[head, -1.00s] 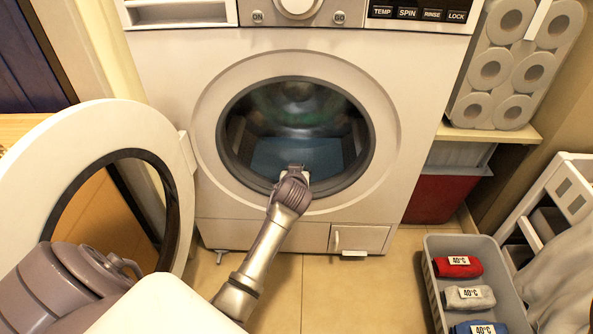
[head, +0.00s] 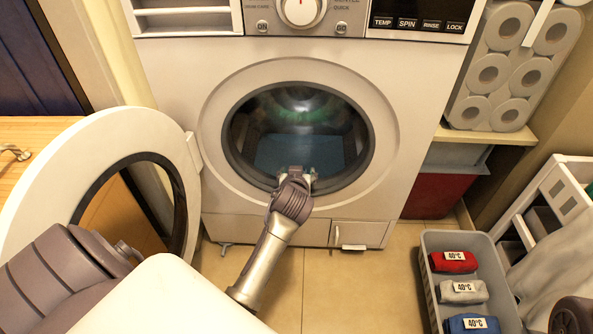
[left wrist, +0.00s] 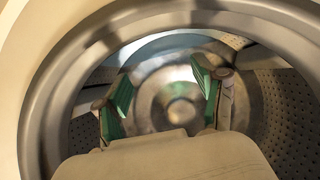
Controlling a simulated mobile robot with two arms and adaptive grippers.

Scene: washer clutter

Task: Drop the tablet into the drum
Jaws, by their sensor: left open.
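The washer drum (head: 300,110) is open and dark inside; a flat blue patch (head: 285,153) shows in its lower part, and I cannot tell what it is. My left gripper (head: 297,174) is at the lower rim of the drum opening. In the left wrist view the green-padded fingers (left wrist: 164,98) are spread apart with nothing visible between them. The drum's perforated wall (left wrist: 280,105) and round metal back surround them there. I cannot make out a tablet in either view. My right gripper is not in view.
The round washer door (head: 185,200) stands open at the left. A grey basket (head: 427,290) with red, grey and blue rolled cloths labelled 40°C is on the floor at the right. A white rack (head: 535,195) stands beyond it. Toilet rolls (head: 495,72) stand on a shelf at upper right.

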